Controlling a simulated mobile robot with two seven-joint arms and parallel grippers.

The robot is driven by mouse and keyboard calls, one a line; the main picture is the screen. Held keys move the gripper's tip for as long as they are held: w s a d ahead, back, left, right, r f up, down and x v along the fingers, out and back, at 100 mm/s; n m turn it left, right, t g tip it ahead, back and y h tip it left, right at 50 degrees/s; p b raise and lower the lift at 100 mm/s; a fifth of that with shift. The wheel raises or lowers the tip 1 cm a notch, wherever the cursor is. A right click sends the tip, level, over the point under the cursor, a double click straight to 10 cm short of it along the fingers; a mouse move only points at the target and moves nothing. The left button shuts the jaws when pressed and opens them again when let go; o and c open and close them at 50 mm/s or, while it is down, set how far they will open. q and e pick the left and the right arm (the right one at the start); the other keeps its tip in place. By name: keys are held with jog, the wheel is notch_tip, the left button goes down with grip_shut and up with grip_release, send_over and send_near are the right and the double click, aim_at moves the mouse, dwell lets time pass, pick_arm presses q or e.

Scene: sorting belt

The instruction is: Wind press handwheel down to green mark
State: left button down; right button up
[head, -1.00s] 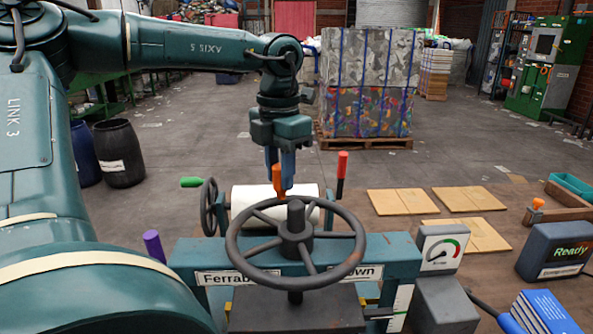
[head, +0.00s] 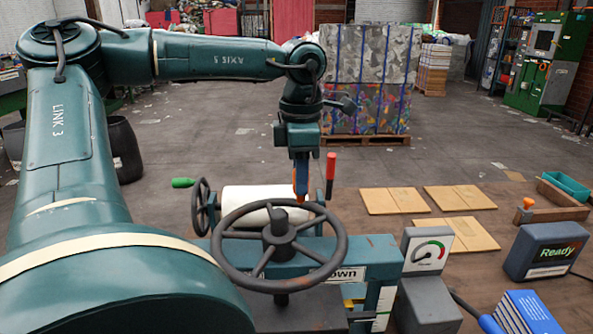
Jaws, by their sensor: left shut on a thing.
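The press handwheel (head: 334,265) is a dark grey spoked wheel lying nearly flat on a central hub. Its orange crank handle (head: 301,192) stands at the far side of the rim, a little right of the hub. My left gripper (head: 301,180) points down and is shut on this handle; its blue fingers partly cover it. Below the wheel is the teal press frame (head: 381,252) with a label ending in "own". A white scale (head: 385,300) with a green mark (head: 380,322) stands at its right side. My right gripper is not in view.
A dial gauge (head: 428,250) stands right of the wheel. Behind are a white roller (head: 253,197), a smaller handwheel (head: 200,203) and a red-handled lever (head: 331,168). Flat cardboard pieces (head: 460,233), a "Ready" box (head: 545,252) and blue booklets (head: 527,312) lie to the right.

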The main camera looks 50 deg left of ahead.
pick_arm(q)
jog(key=shift+w+d, duration=0.1)
jog(key=shift+d, duration=0.05)
jog(key=c, duration=1.1)
grip_release()
jog(key=shift+r, duration=0.1)
notch_tip(320, 180, up, 13)
